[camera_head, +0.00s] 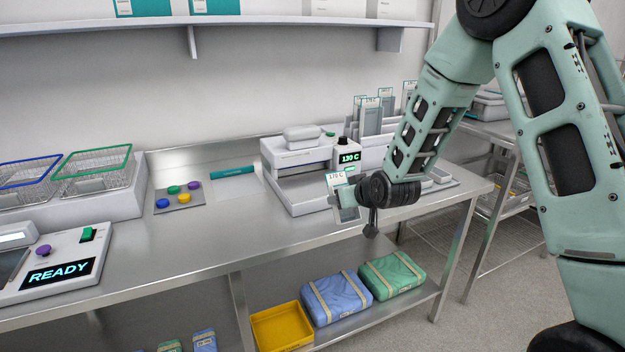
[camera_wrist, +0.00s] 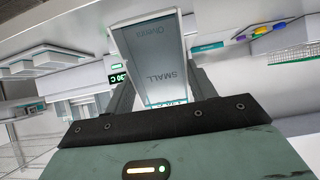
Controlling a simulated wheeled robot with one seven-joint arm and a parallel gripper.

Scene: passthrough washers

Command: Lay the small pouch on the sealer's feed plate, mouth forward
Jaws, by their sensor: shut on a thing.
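The small pouch (camera_wrist: 157,62), a flat grey-white packet printed "SMALL", is held between the fingers of my gripper (camera_wrist: 160,92) in the wrist view. In the head view the pouch (camera_head: 346,200) hangs tilted from my gripper (camera_head: 352,193), at the front right corner of the sealer. The sealer (camera_head: 297,158) is a white machine with a display reading "130 C" and a black knob. Its pale feed plate (camera_head: 303,192) is at the front, with nothing seen lying on it. Whether the pouch touches the sealer, I cannot tell.
A rack with upright pouches (camera_head: 372,112) stands behind my arm. Coloured discs on a mat (camera_head: 180,197) and a teal strip (camera_head: 233,171) lie to the left. Wire baskets (camera_head: 95,175) and a "READY" unit (camera_head: 58,272) are further left. The front middle of the steel bench is clear.

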